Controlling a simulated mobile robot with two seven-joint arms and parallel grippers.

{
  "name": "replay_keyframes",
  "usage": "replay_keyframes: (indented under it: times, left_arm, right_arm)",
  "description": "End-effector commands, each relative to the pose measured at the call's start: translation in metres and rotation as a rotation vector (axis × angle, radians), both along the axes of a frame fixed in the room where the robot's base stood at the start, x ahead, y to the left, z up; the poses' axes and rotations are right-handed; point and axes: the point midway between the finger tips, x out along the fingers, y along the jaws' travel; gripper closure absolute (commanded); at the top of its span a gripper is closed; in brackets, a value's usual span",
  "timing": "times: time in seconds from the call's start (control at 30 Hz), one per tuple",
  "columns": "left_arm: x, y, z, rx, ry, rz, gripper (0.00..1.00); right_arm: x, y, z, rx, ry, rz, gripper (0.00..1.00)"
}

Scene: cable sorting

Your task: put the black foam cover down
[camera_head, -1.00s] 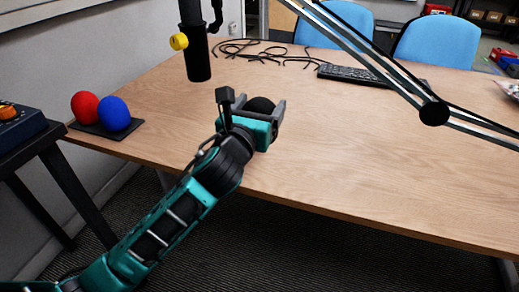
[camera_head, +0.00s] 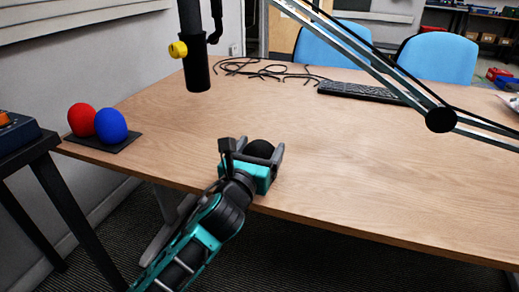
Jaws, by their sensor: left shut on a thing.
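The black foam cover (camera_head: 260,148) is a dark rounded piece between the fingers of my left gripper (camera_head: 256,155). The gripper is shut on it, over the front part of the wooden table (camera_head: 330,170). The gripper body hides the cover's lower part, and I cannot tell whether it touches the table top. A red foam cover (camera_head: 81,119) and a blue foam cover (camera_head: 111,125) stand side by side on a dark flat base (camera_head: 112,145) at the table's left end. My right gripper is not in view.
A black microphone (camera_head: 196,72) with a yellow knob hangs above the table's back left. A metal boom arm (camera_head: 370,55) crosses the upper right. Black cables (camera_head: 265,70) and a keyboard (camera_head: 360,91) lie at the back. The table's middle is clear.

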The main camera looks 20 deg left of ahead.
Motion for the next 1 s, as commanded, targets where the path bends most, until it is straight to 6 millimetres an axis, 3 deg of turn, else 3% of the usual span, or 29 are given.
replay_keyframes:
  times: [0.23,0.53,0.67,1.0]
  left_arm:
    - [0.000,0.000,-0.001,0.000,0.001,0.000,0.00]
    - [-0.001,0.000,0.004,-0.002,0.001,-0.001,0.00]
    - [-0.016,0.001,0.002,0.001,0.004,-0.001,0.00]
    - [-0.081,0.002,0.000,-0.001,0.005,-0.001,0.00]
  right_arm:
    - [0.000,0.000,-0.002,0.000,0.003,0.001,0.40]
    - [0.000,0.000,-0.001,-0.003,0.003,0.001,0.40]
    - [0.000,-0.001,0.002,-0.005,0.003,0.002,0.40]
    - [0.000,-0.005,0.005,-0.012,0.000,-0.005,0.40]
